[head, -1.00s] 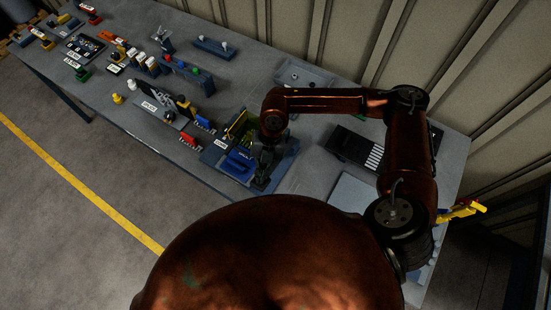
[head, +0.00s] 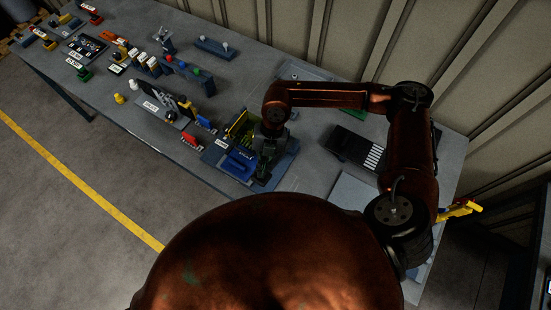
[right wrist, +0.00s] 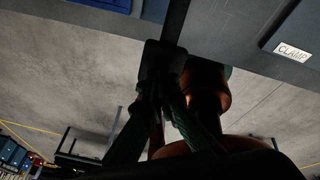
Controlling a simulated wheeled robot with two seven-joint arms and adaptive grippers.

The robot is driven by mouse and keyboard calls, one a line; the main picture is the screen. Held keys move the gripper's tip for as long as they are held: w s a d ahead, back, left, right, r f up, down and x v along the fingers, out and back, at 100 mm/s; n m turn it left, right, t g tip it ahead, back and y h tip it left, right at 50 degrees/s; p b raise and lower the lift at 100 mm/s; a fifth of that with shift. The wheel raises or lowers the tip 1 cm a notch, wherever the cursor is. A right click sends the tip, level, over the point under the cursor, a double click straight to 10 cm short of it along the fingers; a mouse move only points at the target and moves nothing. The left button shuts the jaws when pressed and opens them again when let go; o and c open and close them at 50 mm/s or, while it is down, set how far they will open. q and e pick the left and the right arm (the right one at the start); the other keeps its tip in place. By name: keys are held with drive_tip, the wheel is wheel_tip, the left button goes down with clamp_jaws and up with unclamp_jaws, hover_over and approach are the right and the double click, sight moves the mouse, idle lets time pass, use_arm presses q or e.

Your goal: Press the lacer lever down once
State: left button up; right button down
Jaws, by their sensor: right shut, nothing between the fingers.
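My right gripper (head: 263,176) is shut and empty, pointing down at the right side of a dark-blue-based station on the bench. The station holds a bright blue block (head: 238,165) and upright yellow-green parts (head: 243,127). In the right wrist view the closed dark fingers (right wrist: 165,52) are close to a dark bar (right wrist: 178,18) at the station's edge. I cannot tell whether they touch it, or whether this bar is the lacer lever. No lacer label is readable, and my arm hides part of the station. My left gripper is not in view.
Left of the station stand small red blocks (head: 191,141) and several other fixtures. A black device (head: 350,146) lies to the right. The corrugated wall (head: 400,40) closes off the back.

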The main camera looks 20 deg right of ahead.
drive_tip(key=shift+r, duration=0.1)
drive_tip(key=shift+p+v, duration=1.25)
drive_tip(key=shift+v, duration=1.15)
